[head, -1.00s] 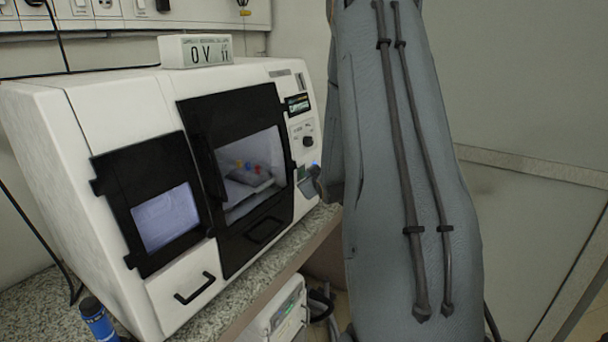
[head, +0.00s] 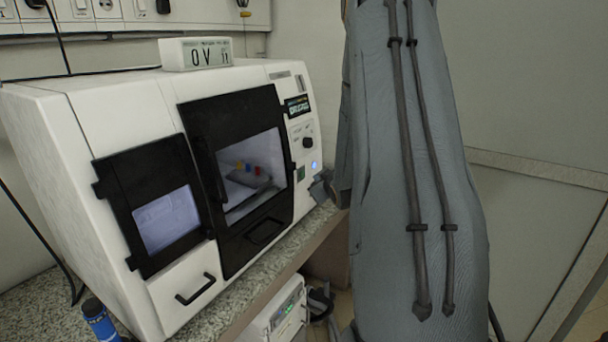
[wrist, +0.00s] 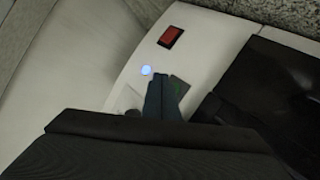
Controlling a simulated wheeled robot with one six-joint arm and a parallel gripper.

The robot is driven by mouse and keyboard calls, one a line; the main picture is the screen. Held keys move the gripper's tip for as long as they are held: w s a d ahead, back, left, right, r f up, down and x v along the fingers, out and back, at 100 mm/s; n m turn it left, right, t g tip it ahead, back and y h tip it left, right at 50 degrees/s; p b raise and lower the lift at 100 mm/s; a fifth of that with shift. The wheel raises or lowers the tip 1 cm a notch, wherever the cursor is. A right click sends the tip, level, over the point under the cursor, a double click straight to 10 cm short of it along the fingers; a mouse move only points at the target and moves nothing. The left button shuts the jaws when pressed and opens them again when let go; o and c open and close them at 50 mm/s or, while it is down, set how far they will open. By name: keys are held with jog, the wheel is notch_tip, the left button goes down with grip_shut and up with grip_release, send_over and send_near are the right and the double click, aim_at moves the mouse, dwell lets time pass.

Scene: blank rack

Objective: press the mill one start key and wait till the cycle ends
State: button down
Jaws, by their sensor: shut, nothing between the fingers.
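The mill (head: 120,110) is a white bench machine with black-framed windows. Its narrow control panel is at its right end, with a dark knob (head: 308,142), a small blue light (head: 314,165) and a green key (head: 301,174). I cannot read which label the green key has. My gripper (head: 318,189) is shut and empty, just right of and below the green key. In the wrist view the closed fingers (wrist: 166,80) point at the panel between the lit blue spot (wrist: 146,71) and the green key (wrist: 179,86). They appear clear of the key, though the gap is hard to judge.
A red rocker switch (wrist: 171,37) sits on the white casing. A small display block (head: 196,53) stands on top of the mill. A blue can (head: 99,320) stands on the speckled bench (head: 225,306) at front left. A white box (head: 278,313) is below the bench.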

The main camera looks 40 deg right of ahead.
jog(key=shift+s+d+p, duration=0.15)
jog(key=shift+s+d, duration=0.1)
jog(key=shift+s, duration=0.4)
jog(key=shift+s+d+p, duration=0.15)
jog(key=shift+s+d, duration=0.1)
jog(key=shift+s, duration=0.4)
jog(key=s+a+f+g+y, duration=0.1)
jog(key=s+a+g, duration=0.15)
jog(key=a, duration=0.75)
jog(key=s+a+f+g+y, duration=0.1)
jog(key=s+a+g+y, duration=0.15)
jog(key=a, duration=0.75)
jog(key=s+a+m+g+y, duration=0.1)
jog(key=s+a+g, duration=0.5)
jog(key=s+a, duration=1.1)
jog(key=shift+s+a+r+m+g, duration=0.2)
jog(key=shift+s+r+m+g, duration=0.1)
jog(key=shift+g, duration=0.1)
jog(key=shift+y, duration=0.25)
